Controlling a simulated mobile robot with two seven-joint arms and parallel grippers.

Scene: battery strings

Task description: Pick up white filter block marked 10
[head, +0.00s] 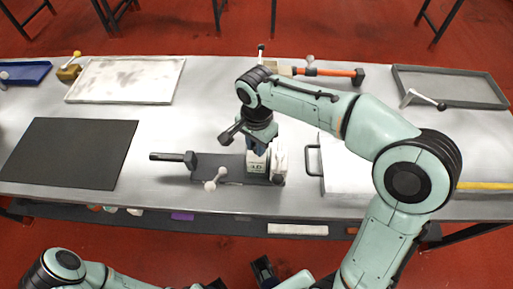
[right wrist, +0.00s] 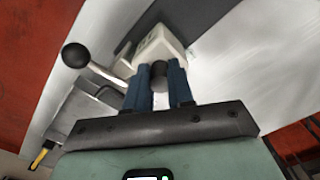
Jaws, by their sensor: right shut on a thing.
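The white filter block (head: 257,166) with dark markings, which look like 10, stands on a dark base plate in the middle of the table. My right gripper (head: 258,148) reaches it from above and is shut on it. In the right wrist view the blue fingers (right wrist: 159,78) are on either side of a dark round knob in front of the white block (right wrist: 160,44). I cannot tell whether the block is clear of the plate. My left arm enters at the bottom left; its gripper is only partly visible near the bottom edge, and its state is unclear.
Another white block (head: 280,160) stands close on the right. The dark base plate (head: 215,165) has a black handle and a pale ball knob (head: 210,186). A black mat (head: 70,153) and a white tray (head: 125,80) lie left; a grey tray (head: 450,86) lies back right.

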